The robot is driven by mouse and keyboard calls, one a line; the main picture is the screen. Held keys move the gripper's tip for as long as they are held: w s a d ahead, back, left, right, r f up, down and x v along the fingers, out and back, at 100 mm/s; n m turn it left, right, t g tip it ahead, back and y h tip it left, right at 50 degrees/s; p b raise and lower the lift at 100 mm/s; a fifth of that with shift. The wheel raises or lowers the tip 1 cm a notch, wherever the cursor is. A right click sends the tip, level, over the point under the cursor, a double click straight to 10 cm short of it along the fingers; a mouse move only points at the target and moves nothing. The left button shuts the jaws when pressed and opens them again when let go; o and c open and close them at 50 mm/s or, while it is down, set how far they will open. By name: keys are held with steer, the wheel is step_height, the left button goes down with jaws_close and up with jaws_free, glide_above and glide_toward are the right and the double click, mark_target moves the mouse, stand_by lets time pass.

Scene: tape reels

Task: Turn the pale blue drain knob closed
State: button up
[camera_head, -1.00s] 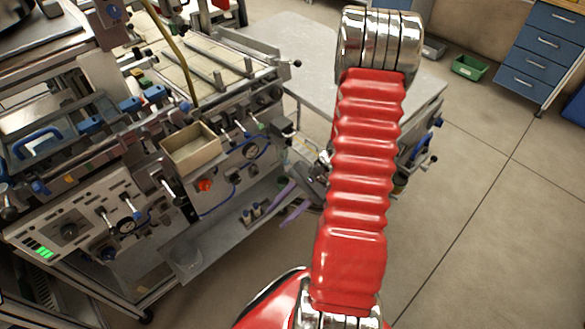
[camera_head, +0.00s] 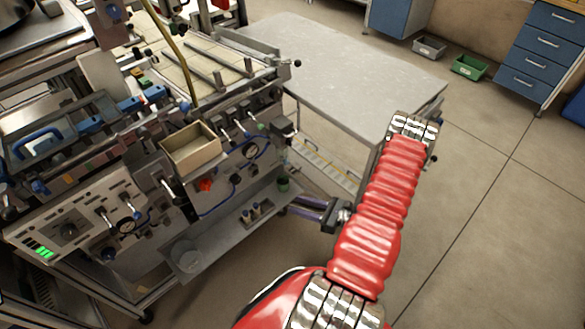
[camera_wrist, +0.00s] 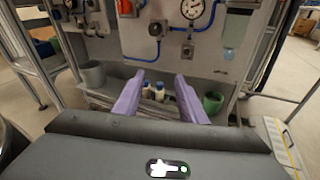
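My gripper (camera_head: 291,205) has two purple fingers. In the head view it reaches left toward the lower right end of the grey machine (camera_head: 222,222). In the wrist view the fingers of my gripper (camera_wrist: 158,75) are spread apart with nothing gripped. Beyond them is the machine's front panel (camera_wrist: 137,45), with a gauge (camera_wrist: 194,12), blue tubing (camera_wrist: 140,59) and small dark valves or knobs (camera_wrist: 157,29). My gripper does not visibly touch the panel.
Small white-capped bottles (camera_wrist: 152,90) stand on the low shelf between the fingers in the wrist view. A grey cup (camera_wrist: 93,74) is left and a green cup (camera_wrist: 213,102) right. A grey table (camera_head: 345,70) stands behind my arm. The floor at right is clear.

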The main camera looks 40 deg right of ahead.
mark_target(287, 164)
steer(key=w+d+m+t+h, duration=0.1)
steer(key=d+m+t+h, duration=0.2)
steer(key=d+h, duration=0.3)
steer(key=d+m, duration=0.1)
steer(key=d, duration=0.3)
steer(key=shift+w+m, duration=0.25)
steer(key=shift+m, duration=0.15)
steer(key=shift+w+a, duration=0.1)
steer(key=shift+w, duration=0.05)
steer(key=w, duration=1.3)
steer(key=shift+w+a, duration=0.25)
steer(key=shift+w, duration=0.05)
steer(key=shift+c, duration=0.5)
jaws_close()
